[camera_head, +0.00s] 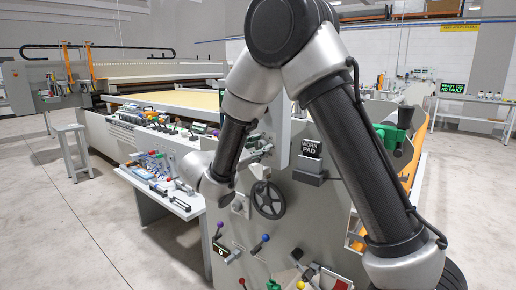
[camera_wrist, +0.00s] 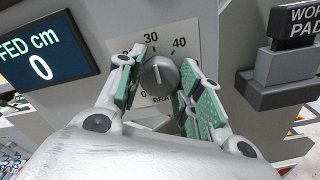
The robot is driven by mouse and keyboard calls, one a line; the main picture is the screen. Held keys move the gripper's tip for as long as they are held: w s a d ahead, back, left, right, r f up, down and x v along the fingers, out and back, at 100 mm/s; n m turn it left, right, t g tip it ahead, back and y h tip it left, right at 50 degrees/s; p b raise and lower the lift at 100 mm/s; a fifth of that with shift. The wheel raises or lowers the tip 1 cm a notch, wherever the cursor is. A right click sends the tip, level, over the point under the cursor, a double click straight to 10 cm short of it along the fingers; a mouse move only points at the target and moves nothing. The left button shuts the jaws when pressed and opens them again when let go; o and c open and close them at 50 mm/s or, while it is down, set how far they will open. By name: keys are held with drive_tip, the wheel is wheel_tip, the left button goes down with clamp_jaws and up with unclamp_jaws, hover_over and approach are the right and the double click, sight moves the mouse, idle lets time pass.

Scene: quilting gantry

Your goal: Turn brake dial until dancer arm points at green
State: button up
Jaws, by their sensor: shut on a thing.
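The brake dial (camera_wrist: 158,82) is a round grey knob on a white scale plate (camera_wrist: 119,46) with numbers such as 30 and 40, in the wrist view. A pale line on its face points roughly upward, slightly left. My gripper (camera_wrist: 163,70) has its two green-padded fingers on either side of the knob, shut on it. In the head view my gripper (camera_head: 258,150) is at the upper panel of the machine, and my arm hides the dial. I cannot make out the dancer arm or a green mark for it in either view.
A "FED cm" display (camera_wrist: 42,62) reading 0 is left of the dial. A "WORN PAD" block (camera_wrist: 290,65) is close on the right. Below are a black handwheel (camera_head: 268,200) and several colour-knobbed levers (camera_head: 259,244). A cluttered shelf (camera_head: 160,190) juts out left; floor beyond is open.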

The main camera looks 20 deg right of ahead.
drive_tip(key=o, duration=1)
drive_tip(key=shift+o, duration=0.2)
drive_tip(key=shift+a, duration=0.1)
drive_tip(key=v, duration=1.2)
